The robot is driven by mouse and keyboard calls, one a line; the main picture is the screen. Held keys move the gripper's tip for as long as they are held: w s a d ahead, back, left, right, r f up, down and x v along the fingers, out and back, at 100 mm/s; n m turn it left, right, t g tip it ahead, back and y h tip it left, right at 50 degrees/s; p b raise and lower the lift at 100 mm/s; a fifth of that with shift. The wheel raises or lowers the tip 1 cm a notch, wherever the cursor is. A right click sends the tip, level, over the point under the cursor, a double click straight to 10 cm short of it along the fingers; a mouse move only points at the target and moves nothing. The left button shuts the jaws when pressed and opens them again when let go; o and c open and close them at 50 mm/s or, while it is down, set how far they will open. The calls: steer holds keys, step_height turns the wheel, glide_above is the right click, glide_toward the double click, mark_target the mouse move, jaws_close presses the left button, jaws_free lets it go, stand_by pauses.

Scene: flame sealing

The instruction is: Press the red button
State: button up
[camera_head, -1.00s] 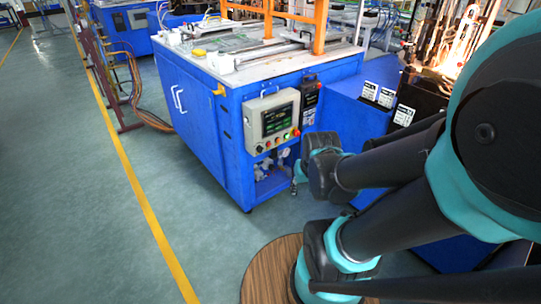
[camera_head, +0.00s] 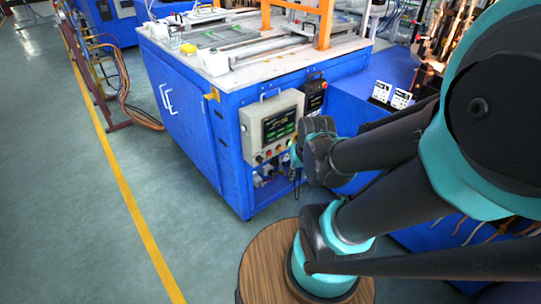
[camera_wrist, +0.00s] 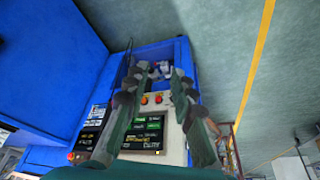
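A light grey control panel (camera_head: 250,130) with a dark lit screen is mounted on the side of the blue machine, with a row of small coloured buttons below the screen. Contact with a button cannot be told.
A black box (camera_head: 312,98) with a red knob on top is fixed right of the panel. The blue machine (camera_head: 185,120) carries a white worktop and orange posts. Pipes and fittings sit in an opening below the panel. Green floor with a yellow line is clear at left.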

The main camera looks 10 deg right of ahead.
jaws_close()
stand_by(1.1)
